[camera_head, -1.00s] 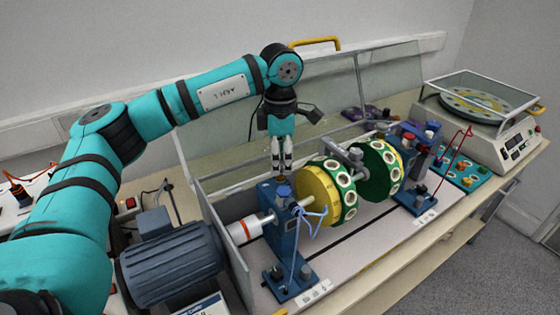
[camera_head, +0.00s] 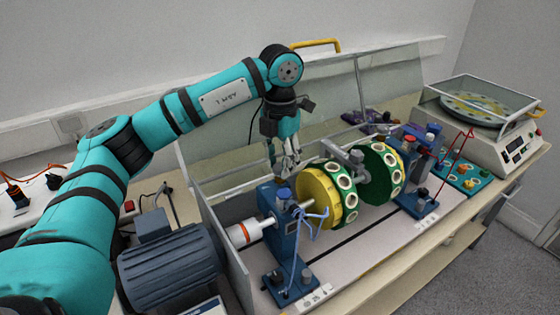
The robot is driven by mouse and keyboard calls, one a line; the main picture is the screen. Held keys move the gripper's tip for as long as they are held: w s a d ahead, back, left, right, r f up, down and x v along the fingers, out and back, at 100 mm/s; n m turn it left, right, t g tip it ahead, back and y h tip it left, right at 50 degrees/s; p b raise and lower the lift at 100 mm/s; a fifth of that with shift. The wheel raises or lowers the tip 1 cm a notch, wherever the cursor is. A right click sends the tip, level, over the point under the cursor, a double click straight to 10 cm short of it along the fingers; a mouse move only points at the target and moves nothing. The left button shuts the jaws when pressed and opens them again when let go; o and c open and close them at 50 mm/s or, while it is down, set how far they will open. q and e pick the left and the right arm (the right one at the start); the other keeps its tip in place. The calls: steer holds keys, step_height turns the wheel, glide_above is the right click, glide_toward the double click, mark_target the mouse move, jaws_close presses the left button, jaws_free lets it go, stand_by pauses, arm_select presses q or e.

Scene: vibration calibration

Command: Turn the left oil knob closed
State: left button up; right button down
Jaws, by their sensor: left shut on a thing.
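The left blue bearing stand (camera_head: 281,243) has a blue cap (camera_head: 284,194) on top. My left gripper (camera_head: 285,172) points down just above and behind that cap, at the top of the stand. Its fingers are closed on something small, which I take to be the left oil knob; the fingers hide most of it. I cannot make out the knob's angle. My right gripper is not in view.
Beside the stand is a rotor with a yellow-and-green disc (camera_head: 322,195) and a second green disc (camera_head: 378,175). A right blue stand (camera_head: 415,190), a blue motor (camera_head: 170,268) and a clear raised cover (camera_head: 385,85) surround the work area. A balance (camera_head: 480,115) stands at right.

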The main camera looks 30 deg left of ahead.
arm_select(q)
steer(key=shift+r+n, duration=0.1)
steer(key=shift+n, duration=0.3)
steer(key=o, duration=1.2)
steer(key=shift+c, duration=0.2)
step_height(320, 180, up, 12)
